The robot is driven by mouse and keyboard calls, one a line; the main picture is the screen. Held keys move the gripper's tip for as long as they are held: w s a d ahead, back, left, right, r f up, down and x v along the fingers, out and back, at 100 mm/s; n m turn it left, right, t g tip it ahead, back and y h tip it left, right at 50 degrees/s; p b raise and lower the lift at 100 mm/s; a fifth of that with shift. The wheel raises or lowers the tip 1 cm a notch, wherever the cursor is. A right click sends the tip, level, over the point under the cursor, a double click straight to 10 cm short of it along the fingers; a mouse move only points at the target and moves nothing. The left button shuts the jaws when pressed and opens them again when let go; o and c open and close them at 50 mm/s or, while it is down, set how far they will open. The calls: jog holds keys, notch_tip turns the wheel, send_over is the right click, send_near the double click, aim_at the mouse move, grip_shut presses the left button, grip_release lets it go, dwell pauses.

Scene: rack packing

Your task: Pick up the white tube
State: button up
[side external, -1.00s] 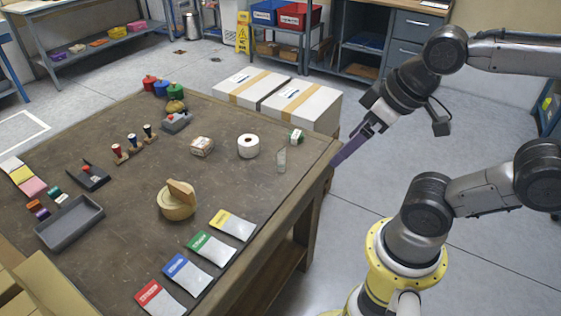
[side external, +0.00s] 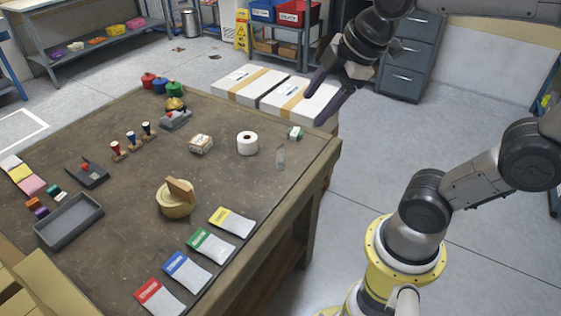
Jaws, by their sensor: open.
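A short white roll (side external: 247,150) with a hole in its top stands on the brown table (side external: 130,205), towards its far right side. A narrow, pale see-through piece (side external: 280,158) stands right of it, near the table's right edge. I cannot tell which of these is the white tube. My gripper (side external: 318,105) is open and empty. Its dark purple fingers are spread and point down and left. In the picture it shows beyond the table's far right corner, over the white boxes, apart from the roll and the see-through piece.
A small green and white item (side external: 296,133) lies near the corner. A small wrapped box (side external: 201,144) sits left of the roll. A tan round piece (side external: 176,203) with a block, coloured packets (side external: 210,245), a grey tray (side external: 70,222) and stamps (side external: 131,140) occupy the table. White boxes (side external: 262,88) stand behind.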

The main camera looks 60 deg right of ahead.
jog(key=w+d+n+g, duration=0.1)
jog(key=w+d+n, duration=0.25)
jog(key=w, duration=0.35)
jog(key=n+g, duration=0.3)
jog(key=g, duration=0.2)
send_over(280, 157)
jog(key=d, duration=0.1)
jog(key=shift+m, duration=0.25)
notch_tip(280, 157, down, 18)
jog(key=shift+w+d+f, duration=0.1)
jog(key=shift+w, duration=0.05)
notch_tip(280, 157, down, 8)
jog(key=shift+r, duration=0.2)
jog(key=shift+w+f, duration=0.15)
jog(key=shift+f, duration=2.8)
grip_shut()
